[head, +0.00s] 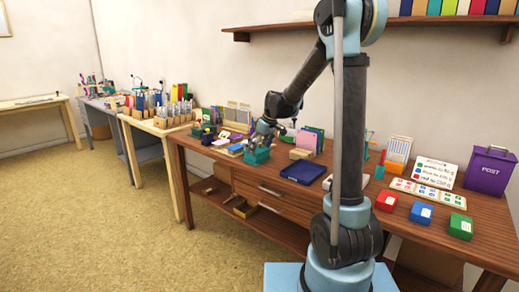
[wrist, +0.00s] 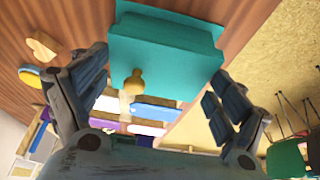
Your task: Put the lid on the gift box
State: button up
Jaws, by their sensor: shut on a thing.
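A teal lid (wrist: 165,52) with a small gold knob (wrist: 134,83) fills the upper middle of the wrist view. My gripper (wrist: 162,85) has its fingers on either side of the lid, holding it. In the head view my gripper (head: 263,141) is low over the left part of the long table, right at a teal boxy thing (head: 257,156). I cannot tell there which teal part is lid and which is gift box. The fingers hide part of it.
A dark blue tray (head: 303,172) lies to the right on the wooden table (head: 262,184). Upright coloured folders (head: 312,137) stand behind. Red (head: 387,200), blue (head: 421,212) and green (head: 461,226) boxes and a purple post box (head: 489,170) stand farther right.

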jog(key=o, duration=0.6)
jog(key=shift+o, duration=0.2)
jog(key=shift+r, duration=0.1)
jog(key=shift+w+r, duration=0.1)
jog(key=shift+r, duration=3.3)
